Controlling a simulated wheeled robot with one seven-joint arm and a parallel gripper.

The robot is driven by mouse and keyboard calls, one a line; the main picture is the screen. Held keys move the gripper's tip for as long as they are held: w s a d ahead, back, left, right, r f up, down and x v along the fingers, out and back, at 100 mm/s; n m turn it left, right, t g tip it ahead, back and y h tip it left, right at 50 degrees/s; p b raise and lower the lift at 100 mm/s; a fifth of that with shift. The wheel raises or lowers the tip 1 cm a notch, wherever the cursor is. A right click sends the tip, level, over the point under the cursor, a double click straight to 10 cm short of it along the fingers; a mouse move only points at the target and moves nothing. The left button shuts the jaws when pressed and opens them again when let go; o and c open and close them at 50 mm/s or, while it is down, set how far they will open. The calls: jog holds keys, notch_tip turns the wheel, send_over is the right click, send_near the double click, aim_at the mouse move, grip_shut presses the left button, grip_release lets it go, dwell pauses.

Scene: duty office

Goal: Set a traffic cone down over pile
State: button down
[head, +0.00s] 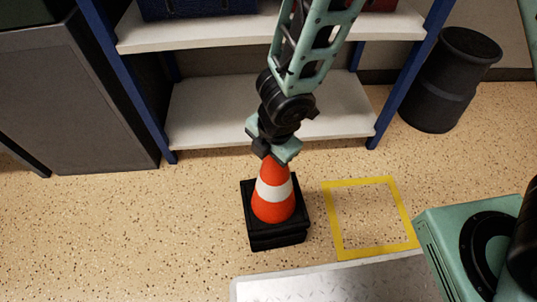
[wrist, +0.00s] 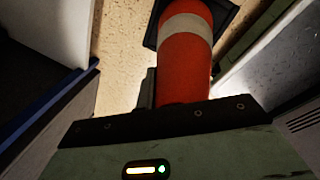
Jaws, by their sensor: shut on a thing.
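An orange traffic cone (head: 273,191) with a white band stands upright on the floor in the head view, below the shelf. My gripper (head: 272,156) is shut on its tip from above. The black square base (head: 277,239) shows stacked layers, so the held cone appears to sit over the pile. I cannot tell whether a small gap is left between the layers. In the wrist view the cone (wrist: 184,60) runs away from my gripper, with its white band and part of a dark base edge showing. The inside of the pile is hidden.
A yellow square outline (head: 333,222) marks empty floor right of the cone. A shelf with blue posts (head: 270,112) stands behind, with a black bin (head: 447,80) to its right. A grey cabinet (head: 75,100) is at left. A pale metal surface (head: 330,280) lies in front.

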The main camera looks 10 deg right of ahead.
jog(key=shift+s+f, duration=0.2)
jog(key=shift+f, duration=0.65)
jog(key=c, duration=1.6)
grip_release()
jog(key=shift+c, duration=0.2)
jog(key=shift+o, duration=0.6)
jog(key=shift+s+d+f+b, duration=0.1)
jog(key=shift+d+f+b, duration=0.05)
jog(key=shift+b, duration=0.15)
notch_tip(320, 180, up, 19)
jog(key=s+d+p, duration=0.1)
jog(key=p, duration=1.1)
jog(key=shift+s+d+p, duration=0.25)
jog(key=shift+s+p, duration=0.05)
jog(key=shift+s, duration=0.1)
